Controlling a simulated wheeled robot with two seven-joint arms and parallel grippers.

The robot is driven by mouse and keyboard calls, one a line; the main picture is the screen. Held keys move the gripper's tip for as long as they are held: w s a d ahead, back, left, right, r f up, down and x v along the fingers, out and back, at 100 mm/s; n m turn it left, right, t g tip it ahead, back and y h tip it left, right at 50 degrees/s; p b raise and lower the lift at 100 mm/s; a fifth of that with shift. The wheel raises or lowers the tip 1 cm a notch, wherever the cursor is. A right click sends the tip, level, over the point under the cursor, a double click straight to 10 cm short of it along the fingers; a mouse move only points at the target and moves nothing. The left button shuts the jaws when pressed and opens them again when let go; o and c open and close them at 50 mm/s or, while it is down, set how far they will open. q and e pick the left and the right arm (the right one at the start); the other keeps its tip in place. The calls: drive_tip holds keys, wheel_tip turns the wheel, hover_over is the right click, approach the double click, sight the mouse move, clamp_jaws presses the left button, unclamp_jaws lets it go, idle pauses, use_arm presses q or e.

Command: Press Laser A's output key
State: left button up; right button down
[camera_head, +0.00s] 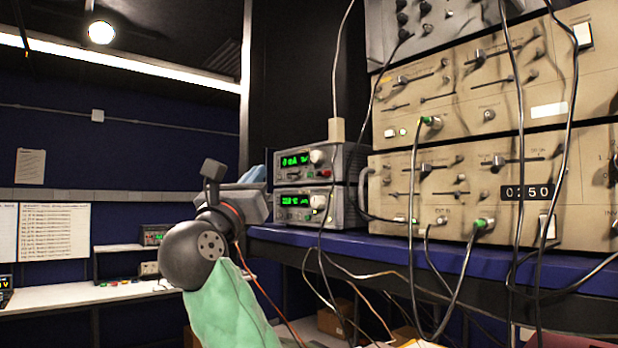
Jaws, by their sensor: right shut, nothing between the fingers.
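Two small grey instruments with green digits are stacked on the blue shelf, an upper one (322,157) and a lower one (319,203). Each has a pale knob on the right of its front. I cannot read a Laser A label or make out the output key. My right gripper (254,203) is just left of the stack, at the end of my green-sleeved arm, pointing away from me. It is shut and empty; its fingertips are mostly hidden behind its body. I cannot tell its exact gap to the instrument fronts. My left gripper is out of view.
Large beige rack units (400,166) with sliders and cables stand right of the stack. Black cables hang in front of them and below the blue shelf (380,243). A white bench (80,297) is at the far left. Open space lies left of my arm.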

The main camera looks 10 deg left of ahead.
sight(310, 175)
drive_tip(key=w+d, duration=0.5)
drive_tip(key=w, duration=0.1)
drive_tip(key=shift+w+d, duration=0.2)
drive_tip(key=shift+w, duration=0.2)
drive_tip(key=shift+w+d, duration=0.1)
idle(2.1)
drive_tip(key=shift+w+d, duration=0.15)
drive_tip(key=shift+w, duration=0.05)
drive_tip(key=shift+w+d, duration=0.2)
drive_tip(key=shift+w, duration=0.05)
idle(1.0)
drive_tip(key=shift+s, duration=0.1)
drive_tip(key=shift+s+a, duration=0.45)
drive_tip(key=shift+s, duration=0.05)
